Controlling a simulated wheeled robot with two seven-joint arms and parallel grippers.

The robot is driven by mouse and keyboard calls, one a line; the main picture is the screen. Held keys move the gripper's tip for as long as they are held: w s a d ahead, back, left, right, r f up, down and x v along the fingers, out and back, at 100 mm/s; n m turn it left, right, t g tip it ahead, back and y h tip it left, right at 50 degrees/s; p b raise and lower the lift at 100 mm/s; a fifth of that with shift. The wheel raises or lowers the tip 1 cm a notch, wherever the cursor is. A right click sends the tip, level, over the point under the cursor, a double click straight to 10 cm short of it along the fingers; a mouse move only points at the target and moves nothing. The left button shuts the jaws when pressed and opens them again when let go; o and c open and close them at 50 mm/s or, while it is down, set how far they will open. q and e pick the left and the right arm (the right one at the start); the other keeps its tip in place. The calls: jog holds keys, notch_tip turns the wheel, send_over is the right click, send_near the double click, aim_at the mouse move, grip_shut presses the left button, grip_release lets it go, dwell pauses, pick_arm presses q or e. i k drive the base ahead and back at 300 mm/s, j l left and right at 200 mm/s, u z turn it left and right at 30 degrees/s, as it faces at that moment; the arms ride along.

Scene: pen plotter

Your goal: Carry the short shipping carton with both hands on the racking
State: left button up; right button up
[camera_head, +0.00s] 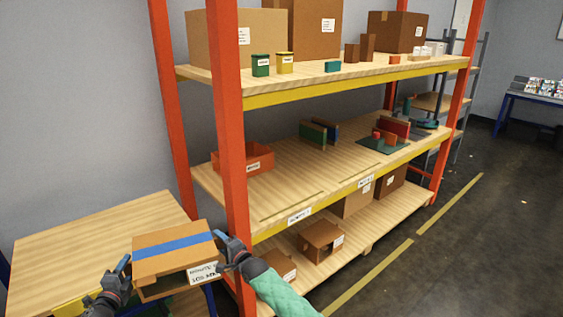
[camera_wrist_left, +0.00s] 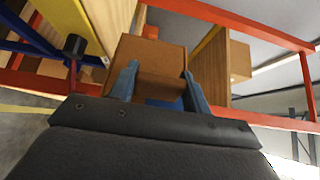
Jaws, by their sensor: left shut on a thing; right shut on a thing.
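The short shipping carton (camera_head: 172,262), brown with a blue stripe across its top and a white label on its front, is held above the front right part of a wooden table. My left gripper (camera_head: 123,268) is shut on its left side. My right gripper (camera_head: 226,246) is shut on its right side, close to the racking's front upright. In the left wrist view the carton (camera_wrist_left: 150,55) lies between the fingers of my left gripper (camera_wrist_left: 162,88). The racking (camera_head: 232,150) has orange posts and wooden shelves; its middle shelf (camera_head: 285,183) has bare room.
The wooden table (camera_head: 80,240) is otherwise bare. On the middle shelf are an orange bin (camera_head: 243,160), upright books (camera_head: 318,132) and a dark green mat (camera_head: 380,146) with small items.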

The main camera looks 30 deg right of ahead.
aim_at(345, 164)
jog(key=z, duration=2.15)
jog(key=i+j+z, duration=0.1)
jog(key=z, duration=0.25)
jog(key=i+j+z, duration=0.2)
jog(key=z, duration=0.15)
jog(key=i+j, duration=0.9)
jog(key=i, duration=0.15)
jog(key=i+j, duration=0.25)
jog(key=i, duration=0.25)
jog(key=i+j, duration=0.25)
jog(key=i, duration=1.25)
jog(key=i+u, duration=0.2)
jog(key=u, duration=1.9)
